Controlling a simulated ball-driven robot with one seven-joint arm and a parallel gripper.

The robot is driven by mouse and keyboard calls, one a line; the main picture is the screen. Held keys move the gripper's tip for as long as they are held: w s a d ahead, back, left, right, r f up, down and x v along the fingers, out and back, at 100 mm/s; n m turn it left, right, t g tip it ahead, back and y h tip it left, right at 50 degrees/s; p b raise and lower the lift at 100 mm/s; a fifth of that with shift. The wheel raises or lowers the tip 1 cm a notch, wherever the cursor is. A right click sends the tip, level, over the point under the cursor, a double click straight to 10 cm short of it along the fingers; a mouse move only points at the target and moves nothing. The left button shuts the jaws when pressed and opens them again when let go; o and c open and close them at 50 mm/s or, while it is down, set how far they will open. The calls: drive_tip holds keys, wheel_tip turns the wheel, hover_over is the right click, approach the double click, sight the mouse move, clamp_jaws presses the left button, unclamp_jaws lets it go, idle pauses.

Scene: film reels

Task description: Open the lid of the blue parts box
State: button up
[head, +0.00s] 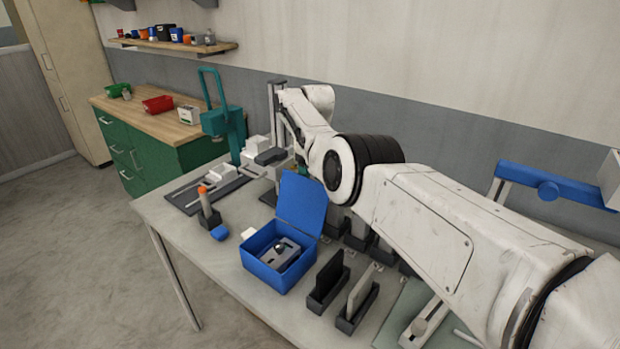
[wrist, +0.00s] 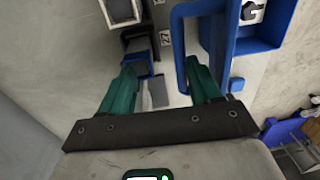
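The blue parts box (head: 262,272) stands on the grey workbench with its lid (head: 302,205) raised, roughly upright at the back edge. A grey metal part (head: 281,254) lies inside the box. In the wrist view the box (wrist: 260,46) is at the upper right, and a blue edge (wrist: 179,50), which looks like the lid's, runs down near the right finger. My gripper (wrist: 160,70) has its two teal fingers apart with nothing held between them. I cannot tell whether the right finger touches the lid. In the head view my gripper is hidden behind the arm and lid.
Upright dark and pale plates in holders (head: 328,282) stand right of the box. An orange-topped bottle (head: 207,206) and a small blue object (head: 219,232) are to its left. A teal press (head: 222,118) stands at the back. The bench's front left is mostly clear.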

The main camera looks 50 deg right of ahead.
drive_tip(key=shift+o, duration=0.2)
drive_tip(key=shift+s+d+f, duration=0.3)
drive_tip(key=shift+s+f, duration=0.1)
drive_tip(key=shift+f, duration=0.2)
drive_tip(key=shift+w+a, duration=0.1)
drive_tip(key=shift+a, duration=0.05)
drive_tip(key=shift+c, duration=0.2)
drive_tip(key=shift+w+r, duration=0.1)
drive_tip(key=shift+r, duration=0.4)
drive_tip(key=r, duration=1.1)
drive_tip(key=shift+w+d+b, duration=0.15)
drive_tip(key=shift+d+b, duration=0.15)
drive_tip(key=shift+b, duration=0.1)
drive_tip(key=shift+a, duration=0.1)
